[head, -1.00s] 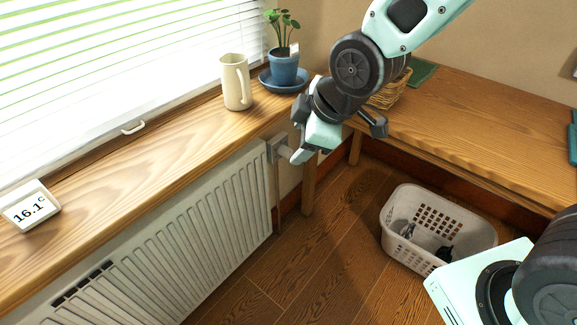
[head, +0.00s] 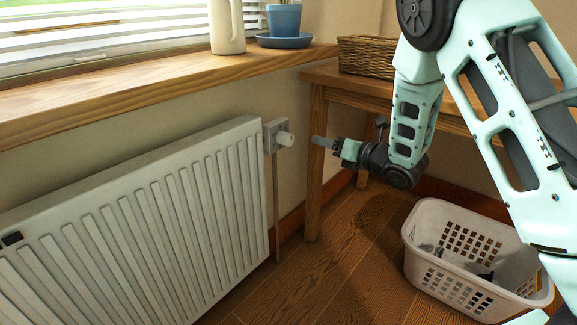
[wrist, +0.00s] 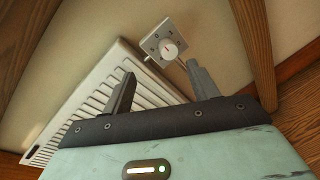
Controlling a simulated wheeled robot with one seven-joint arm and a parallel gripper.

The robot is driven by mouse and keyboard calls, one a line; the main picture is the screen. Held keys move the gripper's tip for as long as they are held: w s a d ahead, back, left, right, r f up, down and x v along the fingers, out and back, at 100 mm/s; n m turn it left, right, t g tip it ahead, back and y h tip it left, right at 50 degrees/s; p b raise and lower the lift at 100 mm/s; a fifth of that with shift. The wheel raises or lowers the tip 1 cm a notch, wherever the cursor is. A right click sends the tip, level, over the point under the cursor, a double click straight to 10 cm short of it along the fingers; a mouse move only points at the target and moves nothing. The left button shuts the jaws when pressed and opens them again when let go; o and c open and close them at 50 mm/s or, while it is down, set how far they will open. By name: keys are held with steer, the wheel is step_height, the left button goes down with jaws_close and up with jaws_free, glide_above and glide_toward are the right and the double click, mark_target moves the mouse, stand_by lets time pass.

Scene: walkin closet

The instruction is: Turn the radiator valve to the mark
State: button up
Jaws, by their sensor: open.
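The radiator valve (head: 284,138) is a white knob on a pale square plate at the top right end of the white radiator (head: 190,190). In the wrist view the knob (wrist: 169,50) faces me, with a small red mark on its face and dark marks on the plate (wrist: 152,42) around it. My gripper (head: 322,141) is to the right of the knob in the head view, apart from it. In the wrist view my gripper's two fingers (wrist: 160,83) are spread and empty, with the knob beyond their tips. The mark settings are too small to read.
A wooden sill (head: 150,80) with a cream jug (head: 226,28) and a blue pot (head: 284,18) on a saucer runs above the radiator. A wooden bench (head: 315,160) with a wicker basket (head: 366,56) stands right. A white laundry basket (head: 425,270) is on the floor.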

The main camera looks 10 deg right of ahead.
mark_target(291, 141)
step_height(291, 141, down, 5)
steer(key=d+n+y+b, duration=0.2)
steer(key=n+b, duration=0.1)
steer(key=n, duration=0.2)
steer(key=b+x, duration=0.4)
steer(key=x, duration=1.3)
steer(key=shift+s+a+r, duration=0.1)
steer(key=shift+a+r, duration=0.05)
steer(key=c, duration=1)
steer(key=shift+m, duration=0.4)
